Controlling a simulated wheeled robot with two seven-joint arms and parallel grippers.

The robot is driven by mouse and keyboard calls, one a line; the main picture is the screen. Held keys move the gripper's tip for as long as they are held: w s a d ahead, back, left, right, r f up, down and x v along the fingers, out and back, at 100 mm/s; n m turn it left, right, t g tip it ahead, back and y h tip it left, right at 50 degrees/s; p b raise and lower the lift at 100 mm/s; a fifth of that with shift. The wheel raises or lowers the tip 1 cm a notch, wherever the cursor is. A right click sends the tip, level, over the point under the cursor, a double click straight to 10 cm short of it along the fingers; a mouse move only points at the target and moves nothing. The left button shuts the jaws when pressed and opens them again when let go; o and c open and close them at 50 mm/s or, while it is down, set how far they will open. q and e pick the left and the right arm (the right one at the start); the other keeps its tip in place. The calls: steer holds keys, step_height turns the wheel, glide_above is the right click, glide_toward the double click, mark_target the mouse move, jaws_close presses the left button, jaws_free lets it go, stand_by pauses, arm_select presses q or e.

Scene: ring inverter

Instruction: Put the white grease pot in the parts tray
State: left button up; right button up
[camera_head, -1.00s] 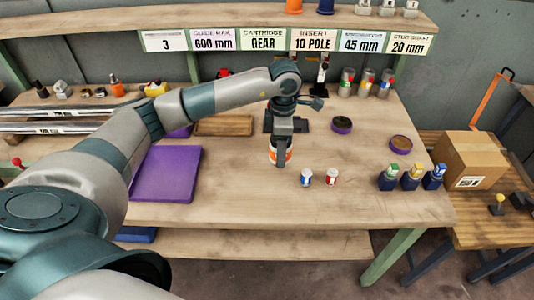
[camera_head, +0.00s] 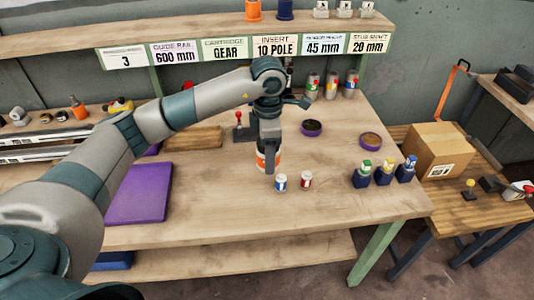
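A white pot with an orange band (camera_head: 261,162) stands upright on the workbench, partly hidden behind my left gripper; it looks like the grease pot. My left gripper (camera_head: 269,165) points straight down at this pot, with a finger in front of it. The other finger is hidden, so I cannot tell whether it grips the pot. A flat purple tray-like piece (camera_head: 140,195) lies at the left of the bench; I cannot tell for sure that it is the parts tray. My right gripper is not in view.
Two small cans, one blue-marked (camera_head: 281,183) and one red-marked (camera_head: 306,180), stand just right of the pot. Several dark blue blocks (camera_head: 384,173) are further right. Two round purple dishes (camera_head: 311,129) lie behind. The bench front (camera_head: 230,215) is clear.

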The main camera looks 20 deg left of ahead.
arm_select(q)
steer(key=m, duration=0.1)
steer(key=s+m, duration=0.1)
steer(key=shift+s+d+r+m, duration=0.1)
steer(key=shift+d+r+m, duration=0.2)
steer(key=shift+d+m, duration=0.1)
steer(key=s+d+r+m, duration=0.1)
steer(key=s+m, duration=0.5)
steer(key=m, duration=0.4)
steer(key=s+d+r+m, duration=0.2)
steer(key=s+m, duration=0.4)
steer(key=m, duration=0.5)
steer(key=shift+d, duration=0.1)
